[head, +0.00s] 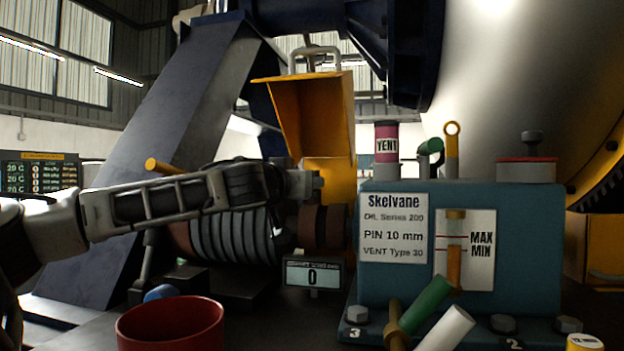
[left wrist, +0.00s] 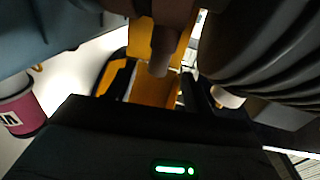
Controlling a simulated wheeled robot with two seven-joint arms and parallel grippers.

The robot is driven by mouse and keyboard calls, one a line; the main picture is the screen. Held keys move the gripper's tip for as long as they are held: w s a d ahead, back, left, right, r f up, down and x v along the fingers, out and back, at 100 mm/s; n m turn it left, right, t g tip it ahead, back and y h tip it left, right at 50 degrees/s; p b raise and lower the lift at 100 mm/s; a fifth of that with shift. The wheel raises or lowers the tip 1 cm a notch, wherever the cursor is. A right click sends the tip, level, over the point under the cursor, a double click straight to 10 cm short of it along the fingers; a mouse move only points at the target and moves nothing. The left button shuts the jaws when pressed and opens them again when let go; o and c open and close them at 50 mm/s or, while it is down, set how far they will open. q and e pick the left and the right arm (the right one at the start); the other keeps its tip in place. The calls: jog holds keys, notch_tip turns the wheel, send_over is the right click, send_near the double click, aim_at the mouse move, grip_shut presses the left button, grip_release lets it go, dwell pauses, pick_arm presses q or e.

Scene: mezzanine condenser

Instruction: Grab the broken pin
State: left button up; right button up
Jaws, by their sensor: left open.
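My left gripper (head: 314,184) reaches in from the left, above the brown coupling discs (head: 325,226) and in front of the raised orange guard. In the left wrist view its two dark fingers (left wrist: 160,92) are apart with nothing held. A short grey-brown stub (left wrist: 159,58) points toward the gap between them from a brown part; it looks like the broken pin, but I cannot be sure. In the head view I cannot make out the pin; the gripper and coupling may hide it. My right gripper is in neither view.
The orange guard (head: 305,115) stands up behind the gripper. A ribbed dark motor (head: 232,238) lies left of the coupling, the teal Skelvane box (head: 390,285) right.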

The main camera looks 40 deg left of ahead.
pick_arm(q)
jog(key=p+x, duration=0.1)
jog(key=x, duration=0.3)
jog(key=shift+c, duration=0.3)
jog(key=c, duration=1)
